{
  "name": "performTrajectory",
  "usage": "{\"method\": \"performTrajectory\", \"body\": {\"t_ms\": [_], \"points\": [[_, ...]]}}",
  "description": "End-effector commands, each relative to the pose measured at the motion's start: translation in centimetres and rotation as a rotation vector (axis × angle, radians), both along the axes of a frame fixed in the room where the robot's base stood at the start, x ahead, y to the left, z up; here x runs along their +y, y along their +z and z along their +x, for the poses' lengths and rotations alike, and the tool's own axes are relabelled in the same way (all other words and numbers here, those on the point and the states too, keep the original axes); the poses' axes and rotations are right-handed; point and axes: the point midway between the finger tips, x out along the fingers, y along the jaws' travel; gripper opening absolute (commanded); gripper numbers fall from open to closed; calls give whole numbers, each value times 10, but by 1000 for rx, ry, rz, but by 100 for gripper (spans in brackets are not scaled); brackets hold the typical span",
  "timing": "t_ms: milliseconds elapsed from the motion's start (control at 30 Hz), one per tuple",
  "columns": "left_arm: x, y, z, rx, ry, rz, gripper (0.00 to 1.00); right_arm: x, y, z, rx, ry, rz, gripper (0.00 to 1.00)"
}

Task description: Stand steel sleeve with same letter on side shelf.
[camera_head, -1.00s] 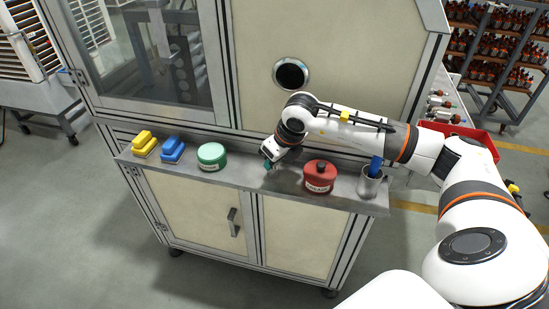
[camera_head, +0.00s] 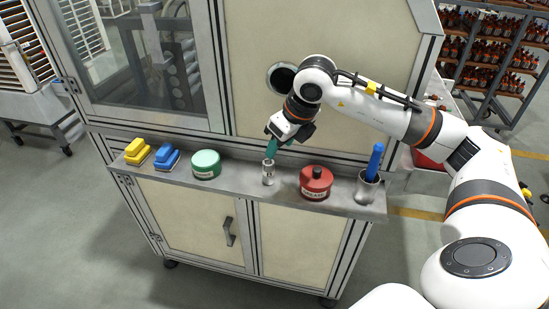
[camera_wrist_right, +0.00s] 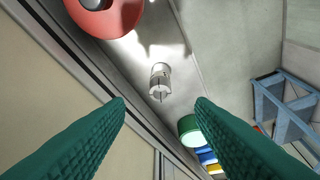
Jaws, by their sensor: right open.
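A small steel sleeve (camera_head: 268,172) stands upright on the side shelf (camera_head: 232,180), between the green tin and the red tin. It also shows in the right wrist view (camera_wrist_right: 160,82), slotted at its near end, with nothing touching it. No letter is legible on it. My right gripper (camera_head: 270,150) is just above the sleeve. In the right wrist view its green fingers (camera_wrist_right: 160,103) are wide apart with nothing between them. My left gripper is not in view.
On the shelf stand a yellow block (camera_head: 137,150), a blue block (camera_head: 167,157), a green tin (camera_head: 206,164), a red tin (camera_head: 316,182) and a metal cup (camera_head: 367,190) with a blue-handled tool. The machine cabinet with a round hole rises behind the shelf.

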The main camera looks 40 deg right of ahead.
Motion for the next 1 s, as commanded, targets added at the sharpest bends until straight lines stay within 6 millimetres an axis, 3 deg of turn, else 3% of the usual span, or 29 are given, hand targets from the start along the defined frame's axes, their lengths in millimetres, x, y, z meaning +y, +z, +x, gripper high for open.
{"method": "performTrajectory", "body": {"t_ms": [233,800,933,1000], "points": [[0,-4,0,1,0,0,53,-2,22,-9,-1,-1,1,49],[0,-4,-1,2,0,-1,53,-1,23,-9,0,2,2,49],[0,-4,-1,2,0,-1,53,22,15,-8,-5,55,72,49],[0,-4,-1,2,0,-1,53,53,8,-8,-16,121,176,49]]}}
